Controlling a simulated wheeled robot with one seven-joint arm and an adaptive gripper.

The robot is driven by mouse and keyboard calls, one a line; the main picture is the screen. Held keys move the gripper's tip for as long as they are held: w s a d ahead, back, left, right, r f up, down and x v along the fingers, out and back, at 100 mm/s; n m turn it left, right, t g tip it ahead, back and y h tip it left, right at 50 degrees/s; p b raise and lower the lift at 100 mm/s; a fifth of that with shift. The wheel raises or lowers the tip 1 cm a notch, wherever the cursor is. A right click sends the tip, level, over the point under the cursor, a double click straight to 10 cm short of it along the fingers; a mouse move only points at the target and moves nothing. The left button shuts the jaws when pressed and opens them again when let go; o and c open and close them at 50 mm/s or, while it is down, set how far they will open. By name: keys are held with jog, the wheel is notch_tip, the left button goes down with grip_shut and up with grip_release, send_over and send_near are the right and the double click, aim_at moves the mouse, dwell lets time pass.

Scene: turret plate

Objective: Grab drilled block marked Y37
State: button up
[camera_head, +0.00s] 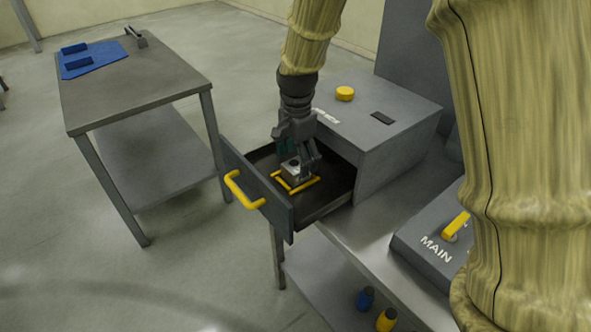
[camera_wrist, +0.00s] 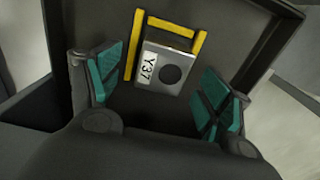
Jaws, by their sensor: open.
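The drilled block (camera_wrist: 165,70) is a light grey metal block with a dark round hole and a white label reading Y37. It lies in the open drawer, inside a yellow frame (camera_wrist: 131,45) on the drawer floor. In the head view the block (camera_head: 290,169) is partly hidden by my gripper (camera_head: 297,172), which reaches down into the drawer over it. In the wrist view my gripper (camera_wrist: 162,98) is open, with one teal-padded finger on each side of the block's near end. I see gaps between the pads and the block.
The drawer (camera_head: 337,187) has dark walls and a front with a yellow handle (camera_head: 238,188). It slides from a grey cabinet (camera_head: 400,125) with a yellow knob (camera_head: 345,93) on top. A MAIN switch box (camera_head: 430,243) stands at right. A side table (camera_head: 150,85) holds blue pieces.

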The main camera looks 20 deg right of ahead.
aim_at(296, 165)
jog(key=f, duration=0.3)
jog(key=shift+w+f, duration=0.25)
jog(key=shift+w, duration=0.05)
jog(key=shift+s+r, duration=0.1)
jog(key=shift+s, duration=0.1)
jog(key=shift+w, duration=0.1)
jog(key=shift+c, duration=1.4)
jog(key=c, duration=1.2)
